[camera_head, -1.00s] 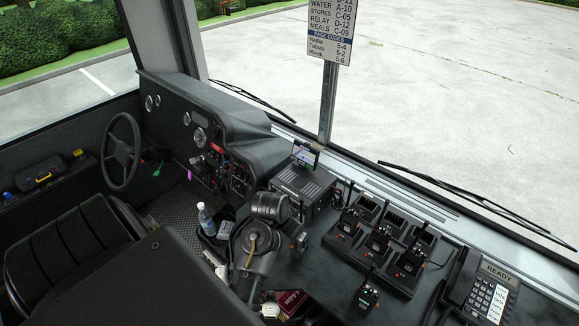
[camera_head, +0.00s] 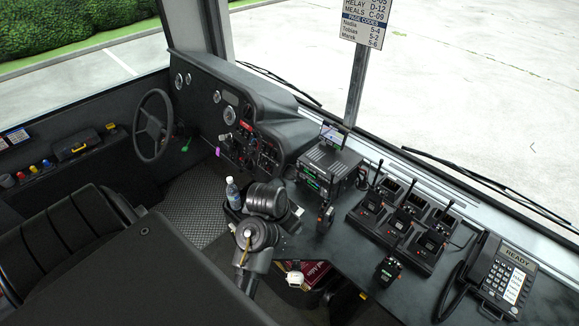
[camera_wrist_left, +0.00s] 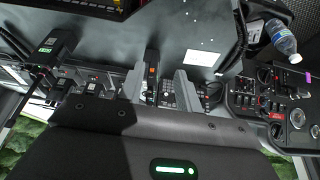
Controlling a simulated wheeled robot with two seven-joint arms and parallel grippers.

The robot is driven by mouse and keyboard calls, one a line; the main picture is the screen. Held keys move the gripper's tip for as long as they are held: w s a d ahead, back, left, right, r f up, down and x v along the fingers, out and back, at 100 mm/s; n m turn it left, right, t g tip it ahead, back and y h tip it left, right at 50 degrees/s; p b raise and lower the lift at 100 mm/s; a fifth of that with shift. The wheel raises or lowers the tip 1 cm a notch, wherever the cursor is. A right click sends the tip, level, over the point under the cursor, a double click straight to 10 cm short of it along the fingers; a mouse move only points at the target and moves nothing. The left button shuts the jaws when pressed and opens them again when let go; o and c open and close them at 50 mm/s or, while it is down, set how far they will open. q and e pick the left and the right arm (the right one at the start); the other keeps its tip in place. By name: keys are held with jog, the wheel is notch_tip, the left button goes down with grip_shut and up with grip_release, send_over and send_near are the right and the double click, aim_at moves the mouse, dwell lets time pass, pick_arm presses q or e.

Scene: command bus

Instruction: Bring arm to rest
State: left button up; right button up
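One of my arms, dark grey with a round joint (camera_head: 258,235), stands in the lower middle of the head view. Its gripper cannot be made out there. In the left wrist view my left gripper (camera_wrist_left: 160,88) shows two grey fingers spread apart. A dark upright handset with an orange patch (camera_wrist_left: 151,72) shows between them, with a gap to the right finger; nothing looks clamped. My right gripper is in neither view.
Near the arm are a water bottle (camera_head: 232,191), a dark red box (camera_head: 318,275) and a radio unit (camera_head: 327,170). Walkie-talkies in a charger (camera_head: 402,225), a loose one (camera_head: 388,270) and a phone (camera_head: 497,275) occupy the console. A steering wheel (camera_head: 153,125) and seat (camera_head: 60,240) are left.

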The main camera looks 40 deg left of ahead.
jog(key=shift+s, duration=0.2)
pick_arm(q)
jog(key=s+d+f+g, duration=0.1)
jog(key=s+d, duration=0.2)
jog(key=s, duration=0.6)
jog(key=s+d+f, duration=0.1)
jog(key=s+d, duration=0.1)
jog(key=s, duration=0.6)
notch_tip(320, 180, down, 35)
jog(key=s+g+b, duration=0.1)
jog(key=s+b, duration=0.1)
jog(key=b, duration=0.6)
jog(key=s+a+f+b, duration=0.1)
jog(key=s+f+b, duration=0.2)
jog(key=s+f, duration=0.5)
jog(key=s+a+f+m+g+b, duration=0.1)
jog(key=s+f+b, duration=0.2)
jog(key=s+f, duration=0.5)
notch_tip(320, 180, down, 6)
jog(key=shift+s+a+r+g+y, duration=0.2)
jog(key=shift+g+y, duration=0.1)
pick_arm(e)
notch_tip(320, 180, down, 14)
jog(key=shift+f, duration=0.2)
